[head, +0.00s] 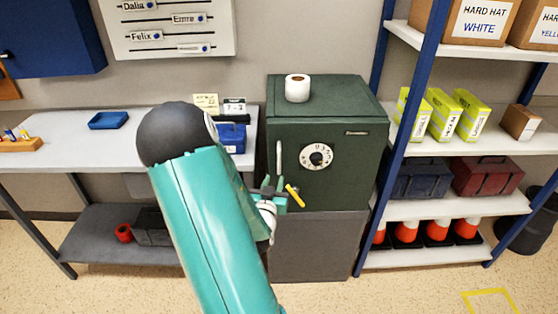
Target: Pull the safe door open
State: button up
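The dark green safe (355,155) stands on a grey base cabinet (318,250) in the middle of the head view. Its door looks shut. The door has a round white dial (316,157) and a pale upright handle (279,155) near its left edge. My teal arm comes up from below, and my gripper (284,196) is in front of the door's lower left part, below the handle. A short yellow bar (295,195) shows beside the gripper; I cannot tell what it belongs to. The finger gap is too small to make out, and contact is unclear.
A white roll (297,88) stands on the safe. A bench (70,145) with a blue tray (108,120) is at the left. A blue-posted shelf (470,145) with toolboxes and cones stands close at the right. Floor shows in front of the shelf.

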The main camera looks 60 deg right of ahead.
aim_at(279, 161)
jog(key=x, duration=1.1)
jog(key=shift+w+d, duration=0.2)
grip_shut()
